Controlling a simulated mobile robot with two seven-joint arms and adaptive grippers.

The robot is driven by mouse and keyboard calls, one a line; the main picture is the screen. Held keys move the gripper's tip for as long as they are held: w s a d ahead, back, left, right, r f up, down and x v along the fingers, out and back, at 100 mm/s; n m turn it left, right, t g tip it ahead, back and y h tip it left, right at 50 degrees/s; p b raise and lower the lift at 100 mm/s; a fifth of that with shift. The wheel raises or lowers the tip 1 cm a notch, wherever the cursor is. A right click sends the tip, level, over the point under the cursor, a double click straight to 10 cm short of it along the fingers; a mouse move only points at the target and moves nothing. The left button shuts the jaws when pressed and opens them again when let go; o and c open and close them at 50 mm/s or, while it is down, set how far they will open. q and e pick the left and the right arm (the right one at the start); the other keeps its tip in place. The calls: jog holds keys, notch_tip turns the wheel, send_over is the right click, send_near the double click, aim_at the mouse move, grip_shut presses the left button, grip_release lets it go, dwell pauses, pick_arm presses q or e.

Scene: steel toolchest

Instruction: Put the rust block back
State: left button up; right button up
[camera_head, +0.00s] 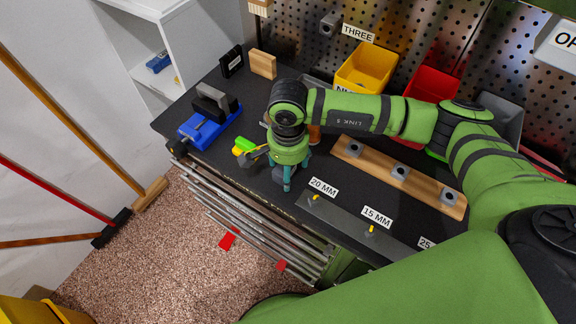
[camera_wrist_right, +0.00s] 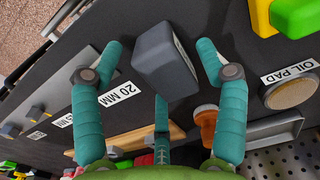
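A dark grey block (camera_wrist_right: 165,60) with rounded edges lies on the dark bench top in the right wrist view. My left gripper is not in view.
A yellow-green item (camera_head: 243,147) and a blue vise (camera_head: 210,125) sit to the left. An orange-brown knob (camera_wrist_right: 207,120) and a round pad (camera_wrist_right: 290,92) labelled OIL PAD are close by. A grey strip (camera_head: 350,222) labelled 20 MM and 15 MM lies along the front edge.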

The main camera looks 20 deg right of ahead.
jog(key=shift+r, duration=0.3)
notch_tip(320, 180, up, 12)
jog(key=b, duration=0.4)
jog(key=shift+b, duration=0.3)
jog(key=shift+s+f, duration=0.1)
jog(key=shift+f, duration=0.1)
